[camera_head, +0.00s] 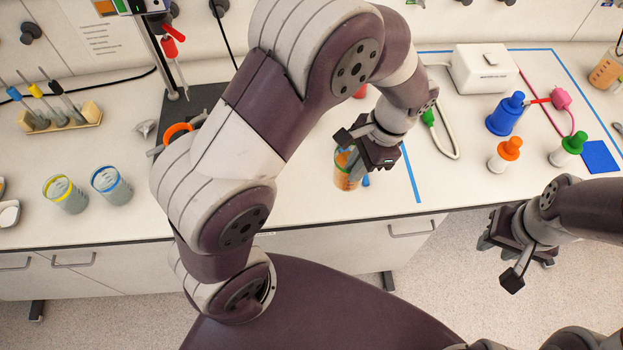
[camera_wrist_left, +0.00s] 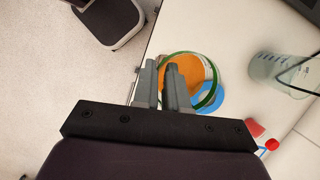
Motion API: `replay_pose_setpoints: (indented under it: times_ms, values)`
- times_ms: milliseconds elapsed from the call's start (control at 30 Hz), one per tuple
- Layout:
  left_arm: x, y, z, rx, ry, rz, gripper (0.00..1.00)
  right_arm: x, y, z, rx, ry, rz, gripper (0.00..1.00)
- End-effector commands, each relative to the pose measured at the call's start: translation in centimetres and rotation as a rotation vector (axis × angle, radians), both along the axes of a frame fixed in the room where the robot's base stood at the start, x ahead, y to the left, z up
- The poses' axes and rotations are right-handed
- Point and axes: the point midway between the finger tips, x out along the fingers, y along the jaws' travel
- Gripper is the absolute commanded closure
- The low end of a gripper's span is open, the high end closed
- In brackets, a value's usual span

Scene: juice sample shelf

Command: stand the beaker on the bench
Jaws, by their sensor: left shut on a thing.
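The beaker (camera_head: 345,172) holds orange liquid and stands out below my left gripper (camera_head: 362,172) in the head view, near the front edge of the bench (camera_head: 300,205). In the left wrist view the beaker (camera_wrist_left: 192,72) shows a green rim. My left gripper (camera_wrist_left: 161,82) is shut on its wall, with the rim passing between the fingers. I cannot tell whether the beaker's base touches the bench. My right gripper (camera_head: 508,245) hangs in front of the bench at the right, away from the beaker; its fingers are unclear.
A blue disc (camera_wrist_left: 213,98) shows beside and below the beaker. Two beakers with yellow (camera_head: 65,193) and blue (camera_head: 111,184) rims stand at left. Blue (camera_head: 505,116), orange (camera_head: 504,156) and green (camera_head: 567,150) topped bottles stand at right. My left arm hides the bench middle.

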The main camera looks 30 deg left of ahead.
Motion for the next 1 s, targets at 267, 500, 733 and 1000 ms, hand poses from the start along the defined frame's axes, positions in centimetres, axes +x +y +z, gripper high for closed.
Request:
replay_pose_setpoints:
  times_ms: [267,500,733,1000]
  values:
    - [0.1,1.7,-1.0,-0.005,-0.009,0.048,1.00,0.0,0.0,-0.3,0.000,0.000,0.000,0.63]
    - [0.5,6.6,-3.4,-0.003,-0.004,0.049,1.00,0.0,0.0,1.3,0.000,0.000,0.000,0.63]
    - [1.1,10.9,-6.2,-0.005,-0.007,0.044,1.00,0.0,0.0,2.4,0.000,0.000,0.000,0.63]
    - [1.1,11.7,-9.2,-0.005,-0.004,0.040,1.00,0.0,0.0,3.4,0.000,0.000,0.000,0.63]
